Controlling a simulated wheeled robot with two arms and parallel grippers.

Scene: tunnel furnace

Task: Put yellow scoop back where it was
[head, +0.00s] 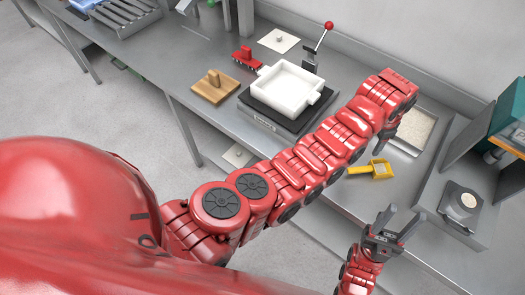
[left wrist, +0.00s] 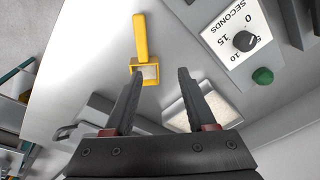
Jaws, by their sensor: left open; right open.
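The yellow scoop (head: 370,171) lies on the grey metal bench; its square cup has pale material inside. In the left wrist view the scoop (left wrist: 141,40) lies just beyond my fingertips, slightly left, with its handle pointing away. My left gripper (head: 384,143) hangs above the bench between the scoop and a tray of pale grains (head: 413,130); it is partly hidden by its own wrist. Its jaws (left wrist: 157,76) are open and empty. The grain tray also shows in the left wrist view (left wrist: 218,106). My right gripper (head: 405,216) is open and empty, in front of the scoop, near the bench's front edge.
A white square mould (head: 287,88) sits on a dark plate, with a wooden float (head: 214,86) at its left. A grey-walled station (head: 464,160) with a small cup (head: 462,203) stands right. A timer dial (left wrist: 245,41) and green button (left wrist: 263,76) show in the left wrist view.

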